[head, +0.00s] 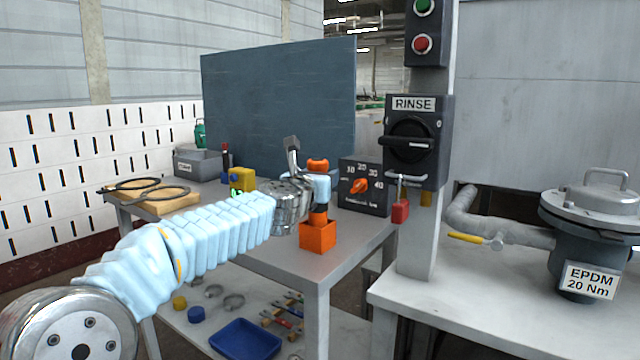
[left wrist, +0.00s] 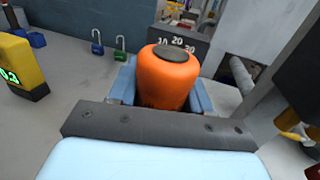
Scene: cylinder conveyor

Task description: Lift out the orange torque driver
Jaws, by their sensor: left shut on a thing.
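The orange torque driver (head: 318,164) stands upright near the table's right front corner, its orange handle with a dark cap filling the middle of the left wrist view (left wrist: 166,78). My left gripper (head: 320,186) is shut around the handle, with its blue fingers on both sides of it in the left wrist view (left wrist: 163,92). Below the fingers, the driver's dark lower part is directly over an orange block holder (head: 317,238). I cannot tell how deep its tip sits in the holder. My right gripper is in neither view.
A black dial box (head: 364,205) stands just right of the driver. A yellow meter (head: 243,180) is to its left. A grey post (head: 420,235) with the RINSE switch (head: 413,130) and a red padlock (head: 400,211) rises at right. A dark panel (head: 280,105) stands behind.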

